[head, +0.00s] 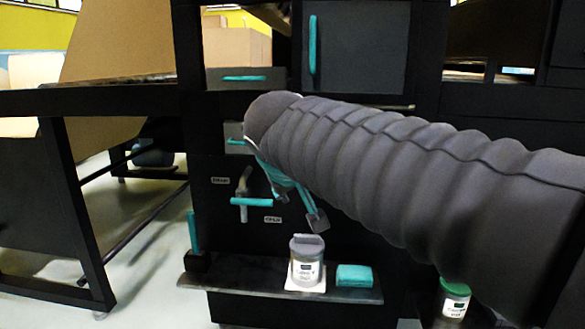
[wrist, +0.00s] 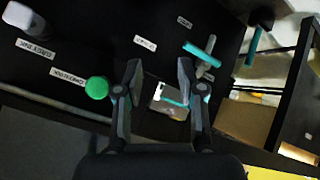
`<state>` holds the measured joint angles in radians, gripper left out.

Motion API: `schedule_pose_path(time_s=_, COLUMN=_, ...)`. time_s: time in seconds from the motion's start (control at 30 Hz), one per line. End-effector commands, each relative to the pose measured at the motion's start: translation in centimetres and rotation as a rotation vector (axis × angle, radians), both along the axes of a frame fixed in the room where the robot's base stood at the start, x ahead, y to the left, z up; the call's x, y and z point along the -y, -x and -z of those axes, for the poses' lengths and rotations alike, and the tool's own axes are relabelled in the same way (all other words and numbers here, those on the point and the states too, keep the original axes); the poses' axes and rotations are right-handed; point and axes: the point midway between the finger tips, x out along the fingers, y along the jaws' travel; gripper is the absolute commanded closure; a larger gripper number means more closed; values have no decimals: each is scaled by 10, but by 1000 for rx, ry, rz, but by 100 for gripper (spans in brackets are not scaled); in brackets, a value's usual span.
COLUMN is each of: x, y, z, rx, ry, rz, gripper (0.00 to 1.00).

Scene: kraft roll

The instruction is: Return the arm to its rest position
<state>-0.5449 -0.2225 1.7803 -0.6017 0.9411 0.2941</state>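My arm, in a grey ribbed sleeve, reaches in from the right in the head view, across the front of a black cabinet (head: 225,225). My gripper (head: 300,208) hangs at its end, tilted down in front of the cabinet, partly hidden behind the sleeve. In the wrist view my gripper (wrist: 159,68) has its two dark fingers spread apart. Nothing is held between them. Behind the fingers a grey panel with a teal handle (wrist: 172,101) shows in the gap.
A teal T-shaped handle (head: 252,202) sticks out left of my gripper. Below, a shelf (head: 230,283) bears a lidded jar (head: 306,265) and a teal block (head: 354,275). A green-lidded jar (head: 454,300) stands under my arm.

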Motion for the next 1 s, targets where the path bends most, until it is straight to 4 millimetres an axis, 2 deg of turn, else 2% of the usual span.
schedule_pose_path(time_s=0.03, x=16, y=18, z=17, rx=-63, ry=-8, rz=-1, gripper=61)
schedule_pose_path(time_s=0.1, x=33, y=44, z=46, rx=-150, ry=-30, rz=-8, gripper=61)
schedule_pose_path(time_s=0.3, x=81, y=127, z=113, rx=-342, ry=-157, rz=42, gripper=61)
schedule_pose_path(time_s=0.4, x=100, y=166, z=136, rx=-394, ry=-244, rz=112, gripper=61)
schedule_pose_path(time_s=0.5, x=116, y=194, z=149, rx=-411, ry=-317, rz=194, gripper=61)
schedule_pose_path(time_s=0.6, x=133, y=210, z=147, rx=-392, ry=-344, rz=257, gripper=61)
schedule_pose_path(time_s=0.73, x=147, y=214, z=131, rx=-341, ry=-361, rz=307, gripper=61)
schedule_pose_path(time_s=1.0, x=154, y=214, z=129, rx=-330, ry=-366, rz=334, gripper=61)
